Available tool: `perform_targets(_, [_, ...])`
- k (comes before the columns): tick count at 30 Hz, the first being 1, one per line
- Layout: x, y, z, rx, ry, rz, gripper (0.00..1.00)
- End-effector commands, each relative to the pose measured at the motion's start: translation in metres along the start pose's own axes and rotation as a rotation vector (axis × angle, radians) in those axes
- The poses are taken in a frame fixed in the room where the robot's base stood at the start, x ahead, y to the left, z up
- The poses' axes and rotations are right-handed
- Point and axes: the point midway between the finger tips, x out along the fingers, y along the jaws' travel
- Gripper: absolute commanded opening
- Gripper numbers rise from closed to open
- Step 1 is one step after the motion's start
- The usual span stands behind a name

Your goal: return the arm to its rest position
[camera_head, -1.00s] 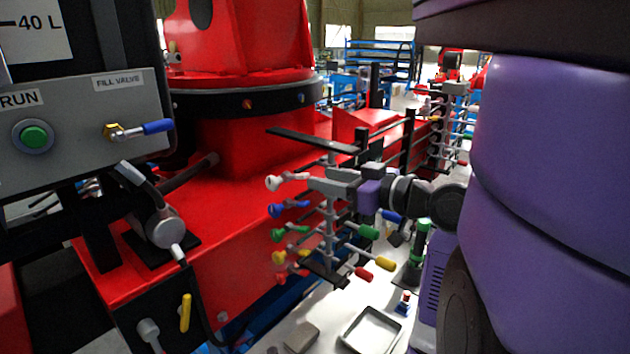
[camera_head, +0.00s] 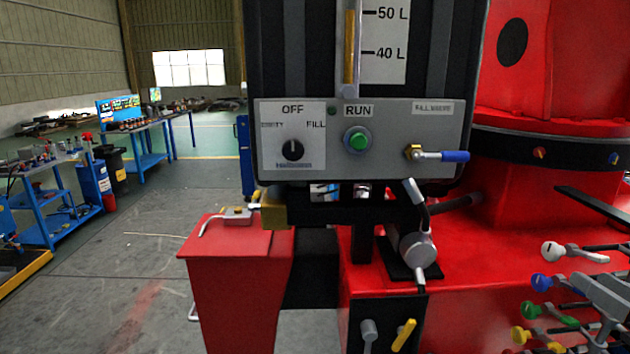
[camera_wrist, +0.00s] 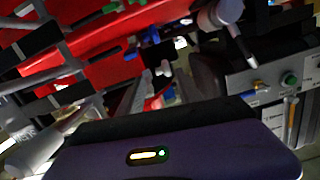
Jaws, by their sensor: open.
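My gripper (camera_wrist: 155,92) shows in the wrist view beyond its purple and black housing (camera_wrist: 170,150). Its grey fingers are apart, and I see nothing held between them. The wrist view is upside down and dim, so the fingertips are hard to separate from the machine behind. My arm and gripper are out of the head view now.
A grey control panel (camera_head: 218,132) with a green button (camera_head: 357,139) and a blue-handled valve (camera_head: 440,156) stands ahead. Coloured levers (camera_head: 545,310) stick out at lower right beside the red crane base (camera_head: 480,250). Open floor (camera_head: 130,270) lies at left.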

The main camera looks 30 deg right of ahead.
Motion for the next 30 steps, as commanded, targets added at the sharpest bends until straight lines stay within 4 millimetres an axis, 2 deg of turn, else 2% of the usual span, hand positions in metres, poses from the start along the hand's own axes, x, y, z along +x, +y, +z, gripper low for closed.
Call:
perform_targets(1, [0.011, -0.014, 0.017, 0.04, -0.006, -0.013, 0.42])
perform_targets(7, [0.037, -0.063, 0.078, 0.165, -0.03, -0.017, 0.42])
perform_targets(10, [0.041, -0.094, 0.115, 0.207, -0.058, -0.016, 0.42])
perform_targets(14, [0.034, -0.133, 0.163, 0.229, -0.103, -0.018, 0.42])
perform_targets(17, [0.019, -0.162, 0.196, 0.219, -0.138, -0.026, 0.42])
perform_targets(21, [-0.013, -0.197, 0.237, 0.173, -0.183, -0.054, 0.42])
perform_targets(27, [-0.074, -0.236, 0.277, 0.056, -0.222, -0.148, 0.42])
perform_targets(30, [-0.109, -0.251, 0.288, -0.016, -0.229, -0.221, 0.42])
